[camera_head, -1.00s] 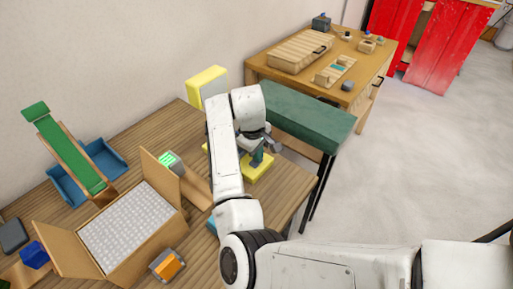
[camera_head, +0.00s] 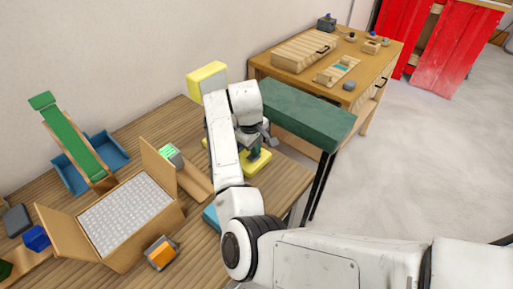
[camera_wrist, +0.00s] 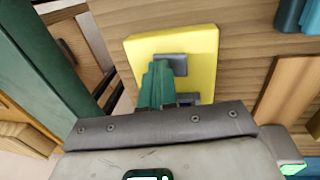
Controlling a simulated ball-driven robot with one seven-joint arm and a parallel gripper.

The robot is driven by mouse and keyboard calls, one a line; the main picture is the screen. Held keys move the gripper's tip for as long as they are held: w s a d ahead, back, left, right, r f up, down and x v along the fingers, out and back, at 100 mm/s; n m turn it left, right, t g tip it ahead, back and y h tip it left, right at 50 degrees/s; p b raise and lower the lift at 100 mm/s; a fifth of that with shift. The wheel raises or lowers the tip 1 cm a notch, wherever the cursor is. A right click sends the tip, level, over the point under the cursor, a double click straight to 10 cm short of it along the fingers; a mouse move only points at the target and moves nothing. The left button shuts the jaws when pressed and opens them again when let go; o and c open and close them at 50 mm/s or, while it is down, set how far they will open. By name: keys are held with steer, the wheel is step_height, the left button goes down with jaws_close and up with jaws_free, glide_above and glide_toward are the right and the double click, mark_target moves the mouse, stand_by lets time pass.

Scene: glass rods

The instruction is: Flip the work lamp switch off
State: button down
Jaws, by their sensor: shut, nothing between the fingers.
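A yellow switch plate (camera_head: 262,166) lies on the wooden table under my gripper (camera_head: 256,153). In the wrist view the yellow plate (camera_wrist: 203,48) carries grey blocks, one the likely switch part (camera_wrist: 172,62). My green fingers (camera_wrist: 156,84) are shut together and empty, their tips beside that grey part; whether they touch it I cannot tell. My wrist hides part of the plate. A yellow lamp-like box (camera_head: 206,76) stands upright at the back of the table, partly behind my arm; whether it is lit is unclear.
A green-topped bench (camera_head: 310,118) stands just right of the plate. An open box with a grey grid inside (camera_head: 127,215), a green ramp (camera_head: 75,145) and a blue tray (camera_head: 112,153) are at the left. A wooden desk (camera_head: 375,75) stands farther back.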

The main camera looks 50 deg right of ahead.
mark_target(250, 158)
steer(key=shift+a+f+p, duration=0.2)
steer(key=shift+a+p, duration=0.05)
steer(key=shift+a, duration=0.2)
steer(key=shift+a+f+p, duration=0.2)
steer(key=shift+a+p, duration=0.05)
steer(key=shift+a, duration=0.2)
steer(key=shift+r, duration=0.1)
steer(key=r+p, duration=0.4)
steer(key=shift+a+r, duration=0.2)
steer(key=shift+r, duration=0.05)
step_height(250, 158, up, 10)
steer(key=a+b, duration=0.1)
steer(key=shift+a+f, duration=0.15)
steer(key=shift+a, duration=0.15)
steer(key=shift+s+f, duration=0.1)
